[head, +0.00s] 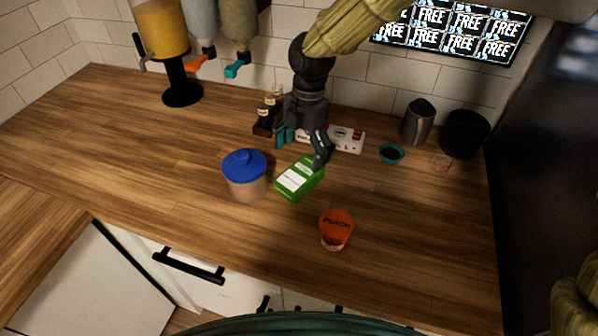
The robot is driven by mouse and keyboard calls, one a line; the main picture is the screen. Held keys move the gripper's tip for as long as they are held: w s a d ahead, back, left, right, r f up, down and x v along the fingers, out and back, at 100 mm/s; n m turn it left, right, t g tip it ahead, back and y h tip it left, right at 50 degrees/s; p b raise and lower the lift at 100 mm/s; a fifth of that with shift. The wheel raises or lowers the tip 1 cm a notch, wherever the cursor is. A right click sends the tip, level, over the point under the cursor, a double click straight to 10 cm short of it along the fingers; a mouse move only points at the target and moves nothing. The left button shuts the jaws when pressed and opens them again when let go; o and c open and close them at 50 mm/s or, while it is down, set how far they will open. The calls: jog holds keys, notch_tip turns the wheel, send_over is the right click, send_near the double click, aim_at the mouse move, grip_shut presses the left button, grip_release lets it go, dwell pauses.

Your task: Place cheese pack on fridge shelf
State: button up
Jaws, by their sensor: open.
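The green box with a white label (300,178), which looks like the cheese pack, lies flat on the wooden counter (415,215) near its middle. My gripper (303,149) is open, just behind and above the pack's far end. One finger shows to the left and the other close to the pack's far right corner. I cannot tell if that finger touches it. No fridge shelf can be made out in this view.
A blue-lidded tub (245,175) stands close left of the pack. An orange-lidded cup (336,229) stands in front. The left counter is clear.

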aim_at(300, 172)
notch_tip(300, 172, down, 3)
jog(key=shift+r, duration=0.2)
jog(key=shift+s+f+p, duration=0.2)
jog(key=shift+f+p, duration=0.2)
jog(key=shift+f, duration=0.05)
jog(key=shift+s+a+f+p, duration=0.1)
jog(key=shift+f+p, duration=0.2)
jog(key=shift+f, duration=0.8)
jog(key=shift+s+a+f+p, duration=0.1)
jog(key=shift+f+p, duration=0.15)
jog(key=shift+f, duration=0.8)
jog(key=shift+c, duration=0.5)
jog(key=c, duration=1.3)
